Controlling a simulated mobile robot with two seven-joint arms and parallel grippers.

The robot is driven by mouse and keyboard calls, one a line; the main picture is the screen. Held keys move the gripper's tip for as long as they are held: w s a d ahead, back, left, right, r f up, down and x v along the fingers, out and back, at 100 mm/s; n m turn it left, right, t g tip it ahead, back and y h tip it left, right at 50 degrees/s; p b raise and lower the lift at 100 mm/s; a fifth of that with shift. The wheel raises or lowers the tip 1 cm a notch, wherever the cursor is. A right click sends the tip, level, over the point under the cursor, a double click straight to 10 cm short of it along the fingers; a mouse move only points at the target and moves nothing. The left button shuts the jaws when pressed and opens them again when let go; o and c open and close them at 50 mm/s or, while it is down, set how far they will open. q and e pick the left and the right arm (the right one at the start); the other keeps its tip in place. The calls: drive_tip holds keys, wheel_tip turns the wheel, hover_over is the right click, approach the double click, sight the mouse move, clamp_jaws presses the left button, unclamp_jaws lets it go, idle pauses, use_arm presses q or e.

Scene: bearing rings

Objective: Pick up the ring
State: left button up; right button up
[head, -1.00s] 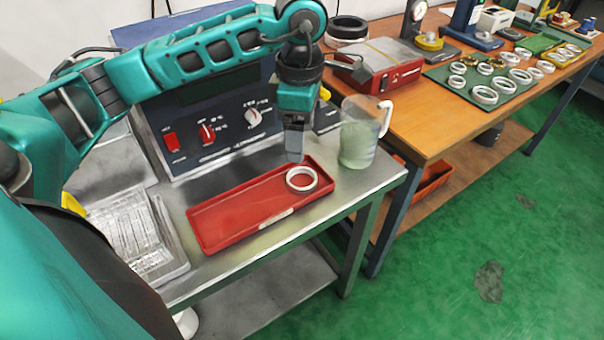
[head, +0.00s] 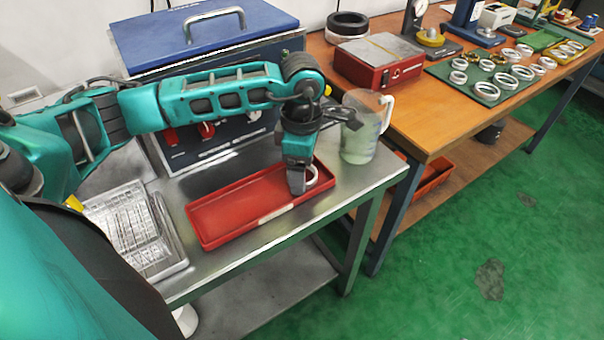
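A pale metal ring (head: 312,177) lies at the right end of the red tray (head: 225,219) on the steel table. My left gripper (head: 298,190) points down over the ring's left side and hides part of it. The fingertips look level with the ring, inside the tray. I cannot tell whether the fingers are open or shut, or whether they touch the ring. My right gripper is not in view.
A clear jug (head: 359,135) stands close to the right of the tray. Behind is a machine with a blue lid (head: 205,35). A wire rack (head: 130,228) sits left. More rings lie on a green mat (head: 511,94) on the wooden bench.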

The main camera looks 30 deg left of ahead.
use_arm(q)
drive_tip(key=shift+c, duration=0.3)
drive_tip(key=c, duration=0.7)
drive_tip(key=shift+r, duration=0.15)
